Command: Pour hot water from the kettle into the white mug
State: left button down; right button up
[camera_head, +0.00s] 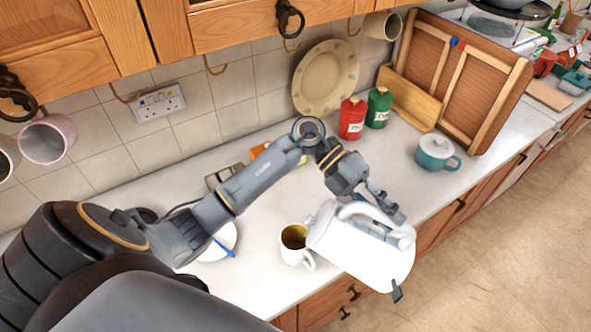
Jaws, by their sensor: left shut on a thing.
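My left gripper (388,205) is shut on the handle of the white kettle (362,253). The kettle is tilted, with its spout side towards the white mug (292,256) just to its left. The mug stands upright on the pale counter near the front edge, and its inside looks brownish-yellow. The kettle's spout is at or just above the mug's right rim; I cannot tell whether they touch. No stream of water can be made out. My right gripper is not in view.
Red (352,119) and green (378,108) canisters and a patterned plate (325,77) stand along the wall. A white plate (222,243) with something blue is partly behind my arm. Cups hang below the cupboards.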

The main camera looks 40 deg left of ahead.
aim_at(404, 230)
pick_arm(q)
jog(key=shift+a+r+h, duration=0.25)
jog(key=shift+r+h, duration=0.05)
jog(key=shift+r, duration=0.2)
jog(key=shift+s+a+r+h, duration=0.15)
jog(key=shift+a+r+h, duration=0.15)
jog(key=shift+a+r, duration=0.1)
dwell(1.9)
jog(key=shift+f, duration=0.1)
jog(key=d+f+y, duration=0.1)
jog(key=d+f, duration=0.1)
jog(key=w+d+f+y, duration=0.1)
jog(key=d+f+y, duration=0.1)
jog(key=shift+w+d+f+n, duration=0.15)
jog(key=shift+w+d+n, duration=0.05)
jog(key=shift+n, duration=0.1)
jog(key=shift+d+f+y, duration=0.2)
jog(key=shift+d+y, duration=0.25)
jog(key=shift+y, duration=0.25)
